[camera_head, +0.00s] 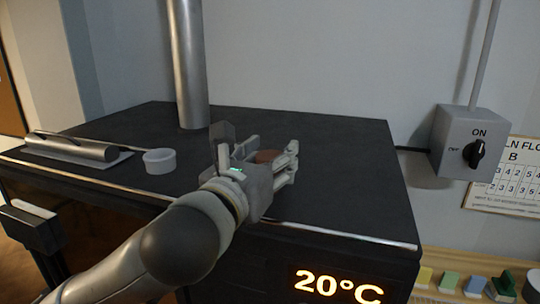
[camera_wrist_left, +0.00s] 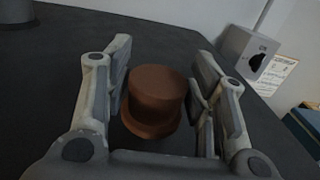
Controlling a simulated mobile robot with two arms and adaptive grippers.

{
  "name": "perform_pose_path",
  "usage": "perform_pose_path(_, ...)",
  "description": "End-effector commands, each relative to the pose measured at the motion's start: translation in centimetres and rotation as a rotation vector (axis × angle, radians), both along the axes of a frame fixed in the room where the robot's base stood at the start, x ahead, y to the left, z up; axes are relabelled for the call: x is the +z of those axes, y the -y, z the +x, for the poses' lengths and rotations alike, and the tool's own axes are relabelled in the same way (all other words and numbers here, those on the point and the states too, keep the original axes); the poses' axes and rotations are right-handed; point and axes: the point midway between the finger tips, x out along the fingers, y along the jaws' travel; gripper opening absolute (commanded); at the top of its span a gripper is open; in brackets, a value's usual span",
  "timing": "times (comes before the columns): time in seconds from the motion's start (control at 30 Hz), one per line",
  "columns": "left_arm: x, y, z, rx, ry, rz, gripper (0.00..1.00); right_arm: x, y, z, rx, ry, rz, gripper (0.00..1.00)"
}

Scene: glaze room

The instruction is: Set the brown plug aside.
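The brown plug (camera_wrist_left: 153,100) is a stepped, round piece with a narrower top and a wider lower rim. It stands between the two fingers of my left gripper (camera_wrist_left: 163,88), which are spread apart with a small gap showing at the plug's right side. In the head view the plug (camera_head: 267,156) is mostly hidden by my left gripper (camera_head: 290,160), low over the dark kiln top (camera_head: 340,185). I cannot tell whether the plug rests on the kiln top or in a hole. My right gripper is not in view.
A white round dish (camera_head: 160,161) and a metal cylinder on a pale plate (camera_head: 85,149) lie to the left. A metal pipe (camera_head: 187,65) rises at the back. A switch box (camera_head: 470,143) is on the right wall. The kiln top's right part is clear.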

Motion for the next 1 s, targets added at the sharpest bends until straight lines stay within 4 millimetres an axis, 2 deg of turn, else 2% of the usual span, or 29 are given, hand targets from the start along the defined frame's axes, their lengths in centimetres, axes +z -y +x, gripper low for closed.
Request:
perform_pose_path(0.43,0.6,0.0,0.0,0.000,0.000,0.000,0.63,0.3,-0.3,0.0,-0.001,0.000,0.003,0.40)
perform_pose_path(0.57,0.3,-0.5,-1.4,-0.001,0.003,0.000,0.63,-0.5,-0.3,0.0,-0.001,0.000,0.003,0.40)
perform_pose_path(0.8,0.2,-2.5,-6.0,-0.003,0.007,0.002,0.63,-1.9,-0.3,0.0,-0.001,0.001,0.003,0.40)
perform_pose_path(1.0,-0.1,-3.1,-7.5,-0.002,0.004,-0.003,0.63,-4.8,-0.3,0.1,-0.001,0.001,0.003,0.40)
